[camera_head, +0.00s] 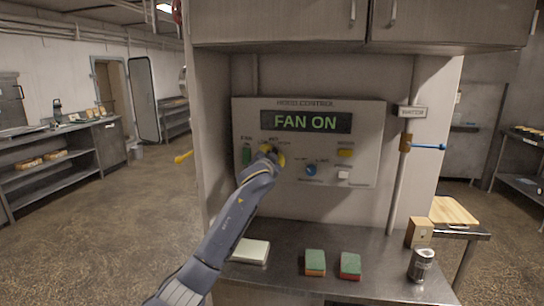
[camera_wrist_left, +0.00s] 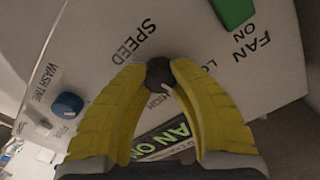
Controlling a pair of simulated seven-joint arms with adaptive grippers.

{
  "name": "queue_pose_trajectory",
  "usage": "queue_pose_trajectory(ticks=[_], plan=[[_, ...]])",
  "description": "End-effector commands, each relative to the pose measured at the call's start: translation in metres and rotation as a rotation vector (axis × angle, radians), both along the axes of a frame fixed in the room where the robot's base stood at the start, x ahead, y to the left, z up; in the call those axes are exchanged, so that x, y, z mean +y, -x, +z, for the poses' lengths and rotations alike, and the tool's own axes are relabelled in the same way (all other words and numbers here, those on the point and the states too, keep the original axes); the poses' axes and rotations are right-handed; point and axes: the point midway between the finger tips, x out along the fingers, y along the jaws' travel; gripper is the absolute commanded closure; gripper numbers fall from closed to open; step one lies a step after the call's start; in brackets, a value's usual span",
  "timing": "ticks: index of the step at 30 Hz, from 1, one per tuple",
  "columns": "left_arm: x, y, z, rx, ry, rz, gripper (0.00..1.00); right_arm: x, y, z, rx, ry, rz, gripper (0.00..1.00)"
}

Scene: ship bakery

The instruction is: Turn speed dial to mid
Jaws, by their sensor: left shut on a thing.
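The hood control panel (camera_head: 365,120) on the wall has a lit display (camera_head: 306,121) reading FAN ON. The speed dial (camera_wrist_left: 159,72) is a small dark knob below the SPEED label in the left wrist view. My left gripper (camera_head: 272,155) reaches the panel's left half; its yellow fingertips (camera_wrist_left: 159,74) are shut on the dial from both sides. A light mark shows on the knob's edge towards the HIGH label, but its exact setting is hard to read. In the head view the gripper mostly hides the dial. My right gripper is in neither view.
A green fan switch (camera_head: 246,155) sits left of the dial, a blue wash timer knob (camera_head: 311,170) to its right. The counter below holds a white block (camera_head: 250,251), two sponges (camera_head: 315,262) and a can (camera_head: 421,265). A blue-handled water valve (camera_head: 428,146) is at right.

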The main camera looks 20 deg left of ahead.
Motion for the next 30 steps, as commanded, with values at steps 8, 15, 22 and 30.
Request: queue_pose_trajectory(ticks=[8,15,22,30], plan=[[0.0003,-0.0001,-0.0007,0.012,-0.108,0.001,1.00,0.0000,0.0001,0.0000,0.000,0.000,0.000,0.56],[0.0002,-0.0001,-0.0006,0.015,-0.140,0.001,1.00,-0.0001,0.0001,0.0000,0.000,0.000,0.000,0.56],[0.0001,-0.0001,-0.0005,0.015,-0.142,0.001,1.00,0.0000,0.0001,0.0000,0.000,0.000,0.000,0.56],[0.0002,-0.0001,-0.0004,0.015,-0.141,0.001,0.60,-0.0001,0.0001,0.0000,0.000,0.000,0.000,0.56]])
